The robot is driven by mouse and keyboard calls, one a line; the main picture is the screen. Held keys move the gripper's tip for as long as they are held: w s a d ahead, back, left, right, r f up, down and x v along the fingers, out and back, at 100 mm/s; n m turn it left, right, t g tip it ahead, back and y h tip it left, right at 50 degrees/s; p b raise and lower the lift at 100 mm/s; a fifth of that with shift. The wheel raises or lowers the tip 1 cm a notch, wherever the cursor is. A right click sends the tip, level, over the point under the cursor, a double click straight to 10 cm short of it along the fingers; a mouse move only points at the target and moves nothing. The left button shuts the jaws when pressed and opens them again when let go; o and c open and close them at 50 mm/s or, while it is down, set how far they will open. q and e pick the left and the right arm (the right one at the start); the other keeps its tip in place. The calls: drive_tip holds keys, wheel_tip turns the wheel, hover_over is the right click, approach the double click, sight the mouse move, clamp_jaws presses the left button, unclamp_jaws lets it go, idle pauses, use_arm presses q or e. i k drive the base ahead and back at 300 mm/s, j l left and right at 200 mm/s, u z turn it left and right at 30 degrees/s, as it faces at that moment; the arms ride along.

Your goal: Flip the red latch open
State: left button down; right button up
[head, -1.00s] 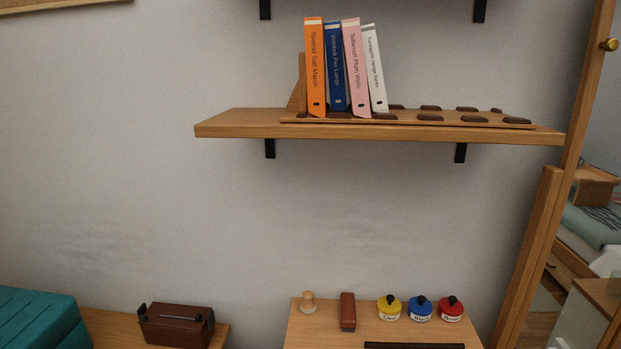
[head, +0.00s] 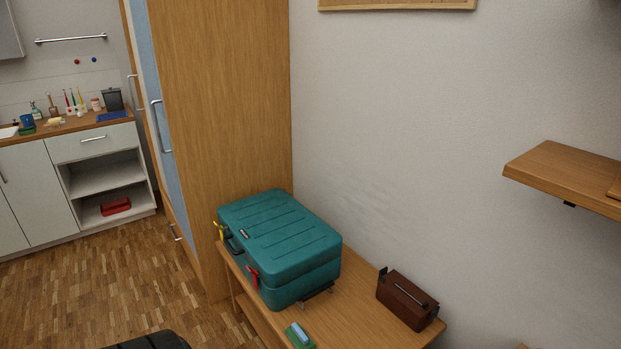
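The red latch (head: 253,277) is on the front side of a closed teal suitcase (head: 283,236), near its right front corner. A yellow latch (head: 220,230) is on the same side, farther left, with a dark handle (head: 234,245) between the two. The suitcase lies flat on a low wooden bench. Whether the red latch is fastened is too small to tell. Neither of my grippers is in view.
The wooden bench (head: 365,318) also holds a brown box (head: 408,299) and a green and blue item (head: 299,335) near its front edge. A tall wooden cabinet (head: 222,120) stands behind at left. Parquet floor (head: 110,290) is open to the left.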

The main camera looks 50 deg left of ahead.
sight(254, 273)
drive_tip(key=u, duration=2)
